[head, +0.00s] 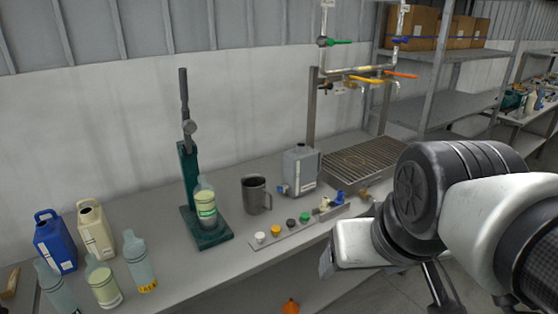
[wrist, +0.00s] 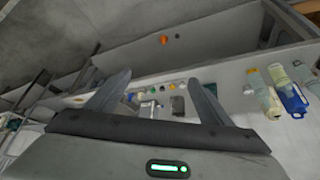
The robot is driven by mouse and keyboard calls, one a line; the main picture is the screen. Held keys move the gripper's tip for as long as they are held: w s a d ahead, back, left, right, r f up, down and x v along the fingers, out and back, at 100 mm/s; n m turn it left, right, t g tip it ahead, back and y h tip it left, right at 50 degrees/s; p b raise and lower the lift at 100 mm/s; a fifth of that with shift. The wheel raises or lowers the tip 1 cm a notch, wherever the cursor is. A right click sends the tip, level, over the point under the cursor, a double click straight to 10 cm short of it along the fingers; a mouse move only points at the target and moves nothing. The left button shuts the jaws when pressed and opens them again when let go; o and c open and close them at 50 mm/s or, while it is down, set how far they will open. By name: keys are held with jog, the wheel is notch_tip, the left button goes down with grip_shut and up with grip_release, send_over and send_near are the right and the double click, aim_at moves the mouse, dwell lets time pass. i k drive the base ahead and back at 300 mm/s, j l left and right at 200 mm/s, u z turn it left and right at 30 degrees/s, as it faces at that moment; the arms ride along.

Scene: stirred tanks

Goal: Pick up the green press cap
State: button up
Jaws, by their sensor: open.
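The caps lie well beyond the fingertips. In the head view my arm reaches in from the right, in front of the bench, and the fingers are hardly visible.
A green lever press (head: 188,180) with a bottle (head: 205,205) on its base stands behind the row. A grey mug (head: 256,196) and a grey can (head: 300,168) stand close behind the caps. Jugs and bottles fill the left end. A grated sink (head: 360,160) is to the right.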

aim_at(305, 216)
jog(key=i+l+u, duration=0.2)
jog(key=i+u, duration=0.15)
jog(key=i+l+u, duration=0.3)
jog(key=i+l, duration=0.15)
jog(key=i, duration=0.1)
